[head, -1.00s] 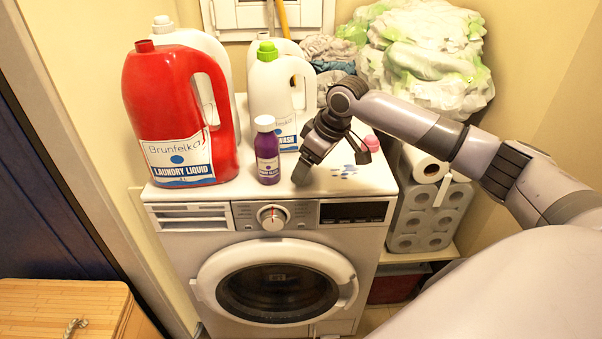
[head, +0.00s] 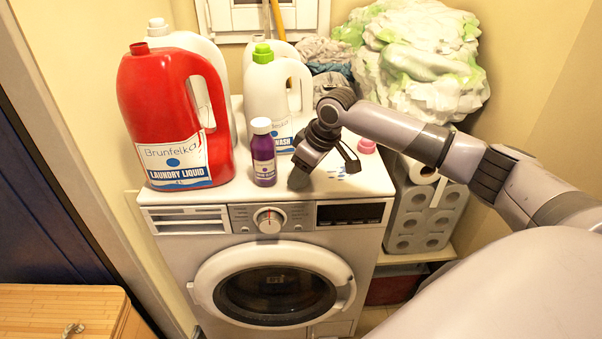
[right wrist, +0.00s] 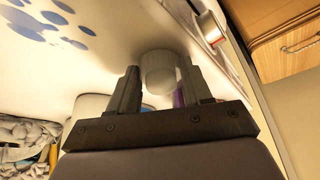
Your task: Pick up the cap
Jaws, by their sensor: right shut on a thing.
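A white ribbed cap (right wrist: 158,72) sits between the two fingers of my right gripper (right wrist: 154,88) in the right wrist view. The fingers are shut on its sides. In the head view my right gripper (head: 298,180) points down at the washer top, just right of the purple bottle (head: 264,160); its fingers hide the held cap there. The purple bottle stands upright with its own white lid on. A pink cap-like thing (head: 366,146) lies behind and right of the gripper. My left gripper is not in view.
A red laundry jug (head: 175,120) and white jugs (head: 272,95) stand on the washer (head: 225,197) at the left and back. Cloths and a white-green pile (head: 425,60) lie behind. Paper rolls (head: 420,215) stand at the right. The washer's front right top is clear.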

